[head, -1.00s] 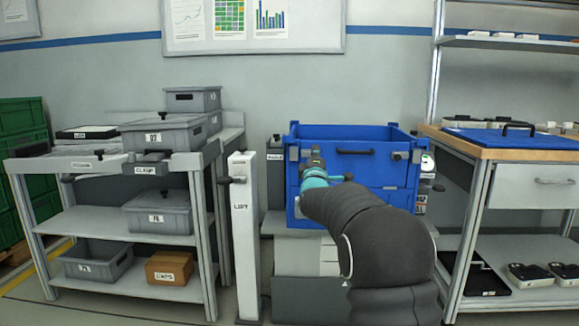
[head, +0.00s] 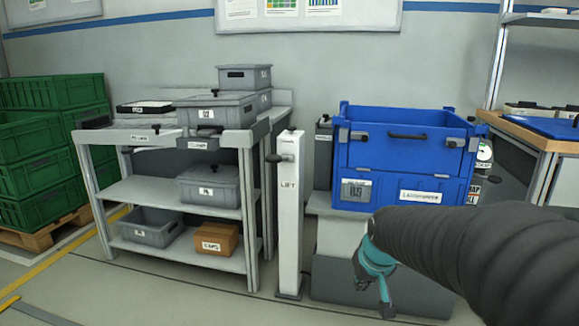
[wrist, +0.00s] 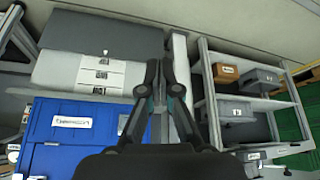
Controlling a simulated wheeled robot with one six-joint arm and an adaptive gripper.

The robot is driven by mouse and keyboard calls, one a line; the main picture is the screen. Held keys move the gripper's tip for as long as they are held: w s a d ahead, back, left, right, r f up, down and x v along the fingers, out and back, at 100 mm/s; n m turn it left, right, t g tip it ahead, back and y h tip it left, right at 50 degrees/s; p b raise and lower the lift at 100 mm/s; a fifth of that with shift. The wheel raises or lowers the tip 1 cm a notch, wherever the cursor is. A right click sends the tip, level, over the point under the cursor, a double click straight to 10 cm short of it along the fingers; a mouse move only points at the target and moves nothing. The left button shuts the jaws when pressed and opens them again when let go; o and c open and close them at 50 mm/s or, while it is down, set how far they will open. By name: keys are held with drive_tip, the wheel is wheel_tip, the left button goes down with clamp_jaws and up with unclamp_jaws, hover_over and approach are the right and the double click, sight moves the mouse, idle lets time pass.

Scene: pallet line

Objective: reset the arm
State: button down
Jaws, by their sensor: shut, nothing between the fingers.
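My gripper (head: 385,306) hangs at the end of my dark ribbed arm, in front of the grey plinth under the blue crate, with its fingers pointing down. In the wrist view my gripper (wrist: 160,66) shows its two dark fingertips close together, shut with nothing held. The blue crate (head: 410,160) stands on the lift station behind and above my gripper, apart from it. The crate also shows at the lower left of the wrist view (wrist: 45,125).
The white lift post (head: 290,210) stands left of the crate. A grey shelf rack (head: 165,190) with grey bins and a cardboard box is farther left. Green crates (head: 40,200) sit on a pallet. A wooden-topped bench (head: 540,135) is at right. Floor shows at lower left.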

drive_tip(key=s+r+p, duration=0.1)
drive_tip(key=s+r, duration=0.1)
drive_tip(key=s, duration=0.9)
drive_tip(key=s+r+m, duration=0.1)
drive_tip(key=s+r, duration=0.2)
drive_tip(key=s, duration=0.8)
drive_tip(key=shift+p, duration=0.35)
